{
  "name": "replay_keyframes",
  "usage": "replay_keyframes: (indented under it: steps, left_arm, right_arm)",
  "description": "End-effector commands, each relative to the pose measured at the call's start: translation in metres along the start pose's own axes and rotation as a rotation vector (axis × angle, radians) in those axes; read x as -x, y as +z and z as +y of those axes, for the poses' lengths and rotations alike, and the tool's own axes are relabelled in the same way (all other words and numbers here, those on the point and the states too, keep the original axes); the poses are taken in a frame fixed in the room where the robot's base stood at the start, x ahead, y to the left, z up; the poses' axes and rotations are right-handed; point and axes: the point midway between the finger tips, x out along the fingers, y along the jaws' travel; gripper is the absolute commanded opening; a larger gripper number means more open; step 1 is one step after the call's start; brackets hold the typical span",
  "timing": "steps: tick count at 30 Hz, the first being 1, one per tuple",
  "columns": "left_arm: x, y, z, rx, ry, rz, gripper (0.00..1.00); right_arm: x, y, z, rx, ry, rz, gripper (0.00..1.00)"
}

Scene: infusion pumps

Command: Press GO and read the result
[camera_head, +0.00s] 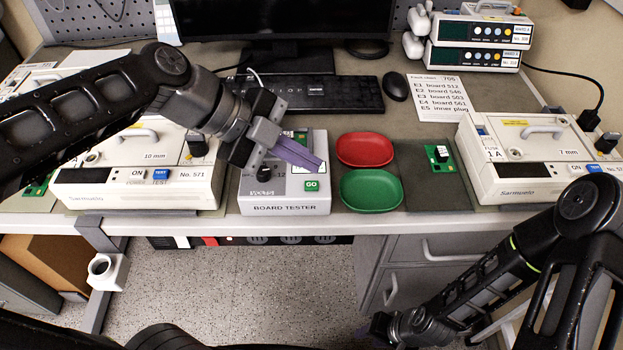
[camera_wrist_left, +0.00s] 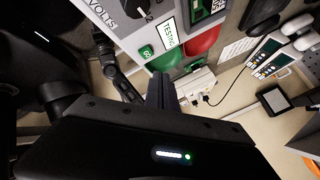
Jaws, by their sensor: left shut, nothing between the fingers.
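The grey board tester (camera_head: 285,210) stands at the front edge of the bench, between the left pump and the dishes. Its green GO button (camera_head: 311,185) is on the right of its top. My left gripper (camera_head: 317,164) is shut and empty, its purple fingers tilted down just above the button; I cannot tell whether they touch it. In the left wrist view the fingers (camera_wrist_left: 162,92) point towards the tester, near the green button (camera_wrist_left: 147,52). The small display (camera_wrist_left: 170,34) appears to read TESTING. A green board (camera_wrist_left: 204,10) sits in the tester. My right gripper (camera_head: 385,328) hangs low, its fingers unclear.
A red dish (camera_head: 365,149) and a green dish (camera_head: 371,192) lie right of the tester. A small green board (camera_head: 442,172) is on a dark mat. Pumps stand left (camera_head: 140,185) and right (camera_head: 525,160). A keyboard (camera_head: 310,92) and code list (camera_head: 445,97) are behind.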

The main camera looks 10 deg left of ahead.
Motion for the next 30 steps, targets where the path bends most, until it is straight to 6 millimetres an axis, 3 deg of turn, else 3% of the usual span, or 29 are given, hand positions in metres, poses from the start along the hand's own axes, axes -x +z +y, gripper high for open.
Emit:
replay_keyframes:
  steps: [9, 30]
  left_arm:
    - [0.021, -0.016, -0.015, -0.002, 0.001, 0.001, 0.0]
    - [0.022, -0.016, -0.015, -0.001, 0.001, 0.001, 0.0]
  right_arm:
    - [0.011, 0.0, -0.004, 0.0, 0.0, 0.0, 0.36]
    - [0.011, 0.0, -0.004, 0.0, 0.0, 0.0, 0.36]
